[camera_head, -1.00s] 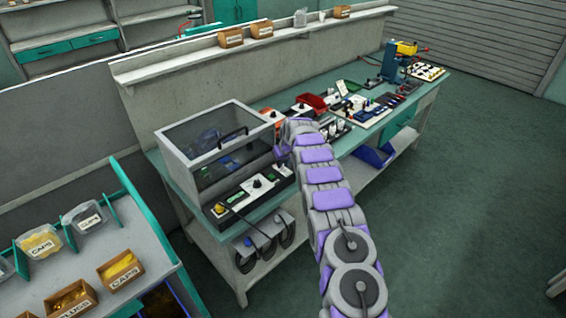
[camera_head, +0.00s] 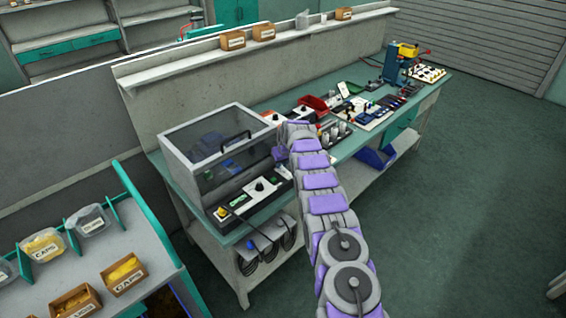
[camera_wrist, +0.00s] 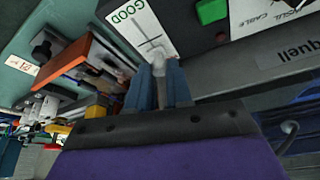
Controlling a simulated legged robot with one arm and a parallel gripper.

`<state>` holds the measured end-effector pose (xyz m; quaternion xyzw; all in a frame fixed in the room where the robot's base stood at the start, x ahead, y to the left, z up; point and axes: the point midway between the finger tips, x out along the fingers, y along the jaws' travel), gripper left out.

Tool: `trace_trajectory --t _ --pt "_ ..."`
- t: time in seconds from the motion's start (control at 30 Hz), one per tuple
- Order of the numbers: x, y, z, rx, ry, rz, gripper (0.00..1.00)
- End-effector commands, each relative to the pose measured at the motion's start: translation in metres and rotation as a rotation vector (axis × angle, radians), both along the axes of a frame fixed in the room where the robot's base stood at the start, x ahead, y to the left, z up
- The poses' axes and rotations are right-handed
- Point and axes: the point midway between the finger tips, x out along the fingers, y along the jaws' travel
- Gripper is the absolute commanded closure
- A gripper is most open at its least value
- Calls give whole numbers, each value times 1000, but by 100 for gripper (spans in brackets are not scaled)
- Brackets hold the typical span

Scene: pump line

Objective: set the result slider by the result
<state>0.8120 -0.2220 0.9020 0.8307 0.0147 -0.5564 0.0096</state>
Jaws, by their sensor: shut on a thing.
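The result slider's white plate (camera_wrist: 143,28) shows in the wrist view, with the word GOOD at one end and a dark slot with a cross mark along it. A small grey slider knob (camera_wrist: 158,64) stands at the slot. My gripper (camera_wrist: 159,78) has its blue-grey fingers closed around the knob. The other end of the plate and its label are hidden behind the fingers. In the head view my arm reaches to the right end of the test box (camera_head: 205,150), and its bulk hides the slider and the fingertips.
A green button (camera_wrist: 211,11) sits beside the plate. The box's front panel carries a yellow button (camera_head: 221,212) and a black knob (camera_head: 260,186). A red bin (camera_head: 313,103) and several small parts stand farther along the bench. The floor at right is clear.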

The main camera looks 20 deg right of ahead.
Motion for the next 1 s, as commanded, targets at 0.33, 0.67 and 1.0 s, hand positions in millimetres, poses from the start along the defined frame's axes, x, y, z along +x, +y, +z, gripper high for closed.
trace_trajectory --t 0.33,0.67,1.0 --pt "3 0 0 -2 -4 -1 100" --pt "2 0 2 -3 -5 -1 54" --pt "0 0 6 -2 -3 -1 54"
